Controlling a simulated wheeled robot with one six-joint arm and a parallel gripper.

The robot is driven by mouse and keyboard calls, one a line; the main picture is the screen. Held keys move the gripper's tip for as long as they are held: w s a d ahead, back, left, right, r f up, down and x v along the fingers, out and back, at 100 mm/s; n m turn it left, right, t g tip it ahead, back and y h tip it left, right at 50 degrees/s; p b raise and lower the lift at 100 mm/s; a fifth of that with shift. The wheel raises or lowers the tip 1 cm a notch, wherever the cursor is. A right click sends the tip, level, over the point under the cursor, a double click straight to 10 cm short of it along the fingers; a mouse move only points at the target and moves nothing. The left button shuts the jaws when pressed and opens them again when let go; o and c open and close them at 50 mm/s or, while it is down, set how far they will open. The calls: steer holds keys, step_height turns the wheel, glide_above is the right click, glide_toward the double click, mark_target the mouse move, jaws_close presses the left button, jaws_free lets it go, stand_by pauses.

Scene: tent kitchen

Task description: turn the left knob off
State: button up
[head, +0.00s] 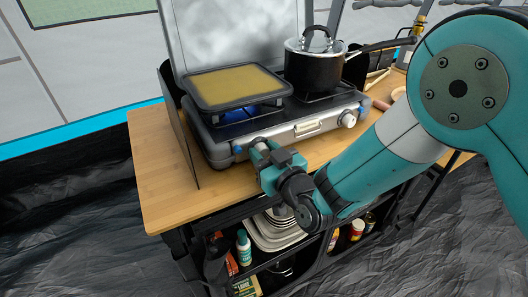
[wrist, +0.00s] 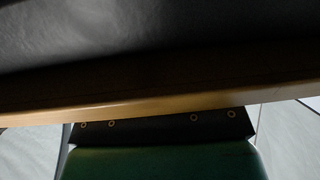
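The camping stove (head: 308,127) stands on a wooden counter with its lid raised. The left knob (head: 260,145) is on its front face and mostly hidden by my gripper (head: 263,153). My gripper reaches the front of the stove right at that knob. I cannot tell whether the fingers are closed on it or just around it. A blue glow (head: 237,114) shows under the left pan. In the wrist view, a dark surface and a wooden edge (wrist: 150,108) fill the upper part, with a green part of my gripper below; no knob shows there.
The white right knob (head: 349,119) is on the same front face. A square pan (head: 238,86) with a yellowish surface sits on the left burner. A black pot (head: 314,72) with a lid and long handle stands on the right burner. The counter (head: 157,180) is clear at left.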

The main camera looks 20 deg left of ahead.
steer(key=shift+m, duration=1.6)
steer(key=o, duration=0.6)
steer(key=shift+d, duration=0.1)
steer(key=shift+o, duration=0.2)
steer(key=shift+s+d+f+b, duration=0.25)
steer(key=shift+d+b, duration=0.1)
steer(key=shift+b, duration=0.35)
steer(key=b+v, duration=1.6)
steer(key=b, duration=0.1)
steer(key=shift+s+r+b, duration=0.15)
steer(key=shift+s+b, duration=0.05)
steer(key=shift+b, duration=0.1)
steer(key=shift+d, duration=0.1)
